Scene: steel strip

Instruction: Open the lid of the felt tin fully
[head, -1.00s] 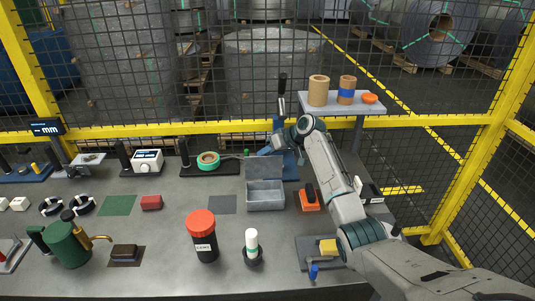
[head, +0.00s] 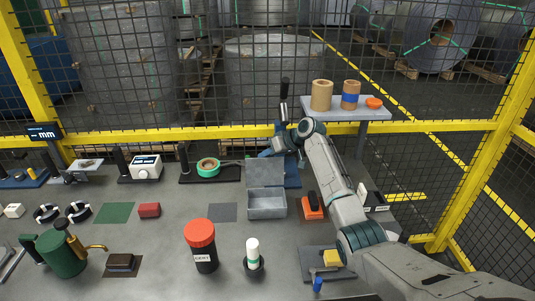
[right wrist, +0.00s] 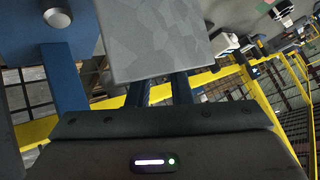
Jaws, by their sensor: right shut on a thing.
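The felt tin (head: 267,209) is a grey metal box on the bench, right of the middle in the head view. Its lid (head: 265,172) stands raised at the tin's back edge, roughly upright, and the tin's inside shows. My right gripper (head: 270,153) reaches over from the right to the top of the lid. In the right wrist view the lid (right wrist: 155,40) is a flat grey plate at the fingers (right wrist: 163,88), and the gripper is shut on it. The fingertips are partly hidden by the lid. My left gripper is not in view.
A blue stand (head: 291,172) is close behind the tin, and an orange tool (head: 312,207) lies right of it. A tape holder (head: 208,172) and dark square (head: 222,212) are to the left. A white-capped bottle (head: 253,252) and red-lidded canister (head: 201,245) stand in front.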

